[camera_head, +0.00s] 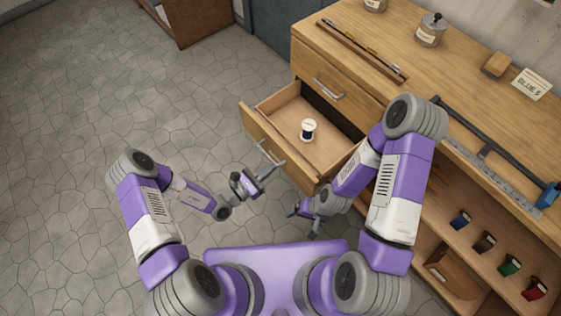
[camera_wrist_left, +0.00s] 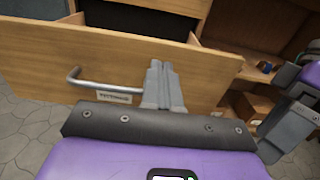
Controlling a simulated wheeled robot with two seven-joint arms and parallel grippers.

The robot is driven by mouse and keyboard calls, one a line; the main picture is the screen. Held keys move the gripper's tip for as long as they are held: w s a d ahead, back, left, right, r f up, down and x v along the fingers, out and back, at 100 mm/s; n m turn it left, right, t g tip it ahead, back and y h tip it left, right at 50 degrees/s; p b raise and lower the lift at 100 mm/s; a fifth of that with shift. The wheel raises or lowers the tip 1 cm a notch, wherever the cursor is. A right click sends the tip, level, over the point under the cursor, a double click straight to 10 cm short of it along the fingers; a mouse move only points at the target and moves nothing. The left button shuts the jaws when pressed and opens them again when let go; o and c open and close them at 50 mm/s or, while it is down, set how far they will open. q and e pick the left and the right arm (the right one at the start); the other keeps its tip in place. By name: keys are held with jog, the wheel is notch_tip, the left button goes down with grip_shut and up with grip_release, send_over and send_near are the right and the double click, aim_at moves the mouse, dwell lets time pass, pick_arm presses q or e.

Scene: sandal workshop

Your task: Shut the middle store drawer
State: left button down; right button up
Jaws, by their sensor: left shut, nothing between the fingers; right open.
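The middle store drawer (camera_head: 266,137) stands pulled out from the wooden bench, its inside open to view. Its bar handle (camera_head: 265,150) also shows in the left wrist view (camera_wrist_left: 112,85), above a small label. A white spool-like item with a dark band (camera_head: 308,130) stands in the drawer. My left gripper (camera_head: 279,166) is shut and empty in front of the drawer front, beside the right end of the handle. In the left wrist view the shut fingers (camera_wrist_left: 158,70) overlap the drawer front; I cannot tell if they touch it. My right gripper (camera_head: 302,222) is open and empty, below the drawer.
The closed upper drawer (camera_head: 325,80) is above the open one. The bench top (camera_head: 395,35) carries jars, a tool rack and a label card. Open shelves (camera_head: 470,215) at right hold several coloured items. Stone floor at left is clear.

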aim_at(288, 156)
pick_arm(q)
jog(key=shift+b+x, duration=0.6)
jog(key=shift+x, duration=2.05)
